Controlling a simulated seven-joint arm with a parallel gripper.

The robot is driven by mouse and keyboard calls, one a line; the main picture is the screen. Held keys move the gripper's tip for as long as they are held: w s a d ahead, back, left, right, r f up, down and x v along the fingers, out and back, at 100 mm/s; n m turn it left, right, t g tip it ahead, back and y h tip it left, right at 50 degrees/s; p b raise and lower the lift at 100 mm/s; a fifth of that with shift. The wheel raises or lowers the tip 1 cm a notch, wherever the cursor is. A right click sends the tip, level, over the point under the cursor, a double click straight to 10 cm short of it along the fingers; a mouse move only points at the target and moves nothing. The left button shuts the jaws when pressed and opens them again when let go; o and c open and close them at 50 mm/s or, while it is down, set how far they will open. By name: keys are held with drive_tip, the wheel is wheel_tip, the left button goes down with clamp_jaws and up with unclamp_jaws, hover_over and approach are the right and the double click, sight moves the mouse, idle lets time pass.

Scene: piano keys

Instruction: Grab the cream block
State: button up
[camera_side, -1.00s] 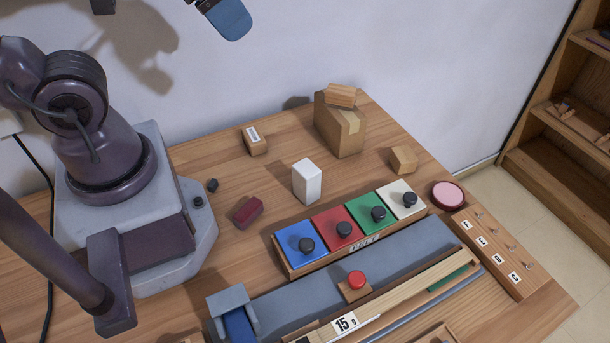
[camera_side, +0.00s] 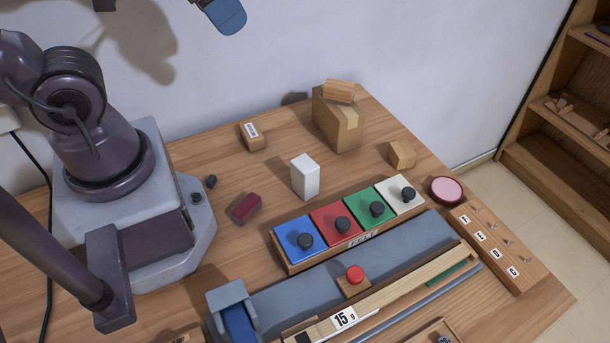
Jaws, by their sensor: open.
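A cream block (camera_side: 391,202) with a black knob sits at the right end of a row in a shallow wooden tray (camera_side: 318,258). Beside it, left to right, are similar blue (camera_side: 290,231), red (camera_side: 327,221) and green (camera_side: 364,204) blocks, each with a black knob. Nothing touches the cream block from above. A separate plain white block (camera_side: 305,178) stands upright behind the tray. My arm's base is at the left, but I cannot make out my gripper in this view.
A cardboard box (camera_side: 331,133) with a wooden block (camera_side: 339,90) on top stands at the back. A dark red block (camera_side: 246,208) lies left of the tray. A round pink-topped disc (camera_side: 447,189) is right of the cream block. A red button (camera_side: 355,273) is in front.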

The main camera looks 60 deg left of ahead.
wheel_tip(320, 180, down, 10)
drive_tip(key=w+a+n+g+h, duration=0.2)
drive_tip(key=a+n+g, duration=0.15)
drive_tip(key=g, duration=0.25)
drive_tip(key=n+t+h, duration=0.4)
drive_tip(key=n+h, duration=1.2)
hover_over(297, 159)
drive_tip(key=a, duration=0.3)
wheel_tip(297, 159, down, 13)
wheel_tip(297, 159, down, 6)
drive_tip(key=shift+a+f, duration=0.15)
drive_tip(key=shift+f, duration=0.05)
drive_tip(key=d, duration=0.5)
drive_tip(key=shift+w+f, duration=0.1)
drive_tip(key=shift+w, duration=0.3)
drive_tip(key=c, duration=1)
